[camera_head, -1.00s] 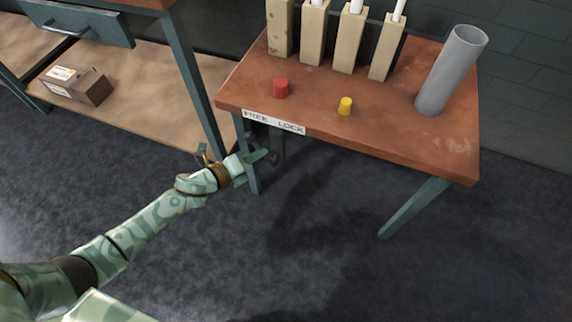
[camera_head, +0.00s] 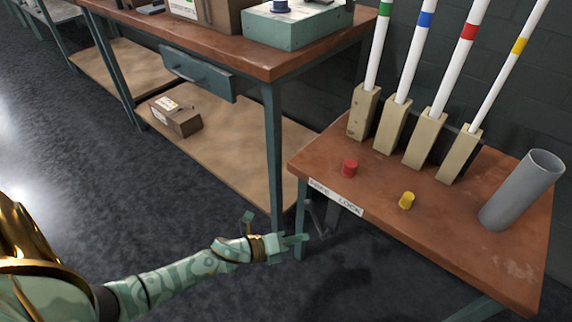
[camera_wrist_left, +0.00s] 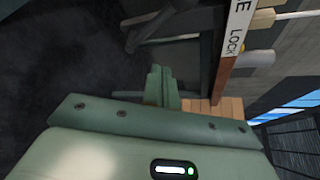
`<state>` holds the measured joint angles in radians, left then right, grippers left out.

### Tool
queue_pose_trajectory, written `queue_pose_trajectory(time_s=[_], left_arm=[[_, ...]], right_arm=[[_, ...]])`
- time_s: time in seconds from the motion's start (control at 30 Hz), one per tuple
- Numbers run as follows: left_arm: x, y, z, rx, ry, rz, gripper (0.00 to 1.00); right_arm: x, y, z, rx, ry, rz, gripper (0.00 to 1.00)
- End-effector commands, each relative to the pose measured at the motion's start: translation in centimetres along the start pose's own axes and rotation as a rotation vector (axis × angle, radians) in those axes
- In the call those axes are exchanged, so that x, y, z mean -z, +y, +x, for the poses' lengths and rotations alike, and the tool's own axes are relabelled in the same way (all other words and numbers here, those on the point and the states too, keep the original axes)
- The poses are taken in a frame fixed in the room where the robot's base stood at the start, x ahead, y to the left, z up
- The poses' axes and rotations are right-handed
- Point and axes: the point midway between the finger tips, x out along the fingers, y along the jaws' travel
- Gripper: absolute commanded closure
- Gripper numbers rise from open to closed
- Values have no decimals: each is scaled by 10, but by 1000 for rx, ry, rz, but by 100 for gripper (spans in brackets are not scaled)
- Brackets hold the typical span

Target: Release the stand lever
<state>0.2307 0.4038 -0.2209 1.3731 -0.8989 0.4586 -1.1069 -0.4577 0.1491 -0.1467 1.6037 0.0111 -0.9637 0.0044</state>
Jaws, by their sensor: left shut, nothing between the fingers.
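The stand (camera_head: 450,235) is a brown-topped table with teal legs. A label reading FREE LOCK (camera_head: 335,197) is on its front edge. A dark grey lever (camera_head: 317,216) hangs under that edge, beside the front left leg. My left gripper (camera_head: 301,238) is shut and empty, just below and left of the lever at the leg; I cannot tell whether it touches the lever. In the left wrist view its closed fingers (camera_wrist_left: 158,86) point toward dark metal parts under the labelled edge. My right gripper is not in view.
On the stand are a red knob (camera_head: 350,168), a yellow knob (camera_head: 407,201), wooden blocks holding white tubes with coloured bands, and a grey cylinder (camera_head: 522,190). A workbench (camera_head: 200,38) with a low shelf and a cardboard box (camera_head: 176,117) stands behind left. The floor in front is clear.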

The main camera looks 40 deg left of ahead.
Motion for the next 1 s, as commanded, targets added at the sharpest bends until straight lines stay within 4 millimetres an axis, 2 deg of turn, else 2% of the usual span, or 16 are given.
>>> queue_pose_trajectory(time_s=[0.1,0.3,0.9,1.0], left_arm=[[5,8,-18,0,-1,-3,100],[9,15,-32,2,0,-1,100],[9,15,-33,4,0,-2,100],[8,19,-33,-15,-8,-47,100]], right_arm=[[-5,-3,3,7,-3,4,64],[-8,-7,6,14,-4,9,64],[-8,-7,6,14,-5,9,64],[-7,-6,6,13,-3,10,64]])
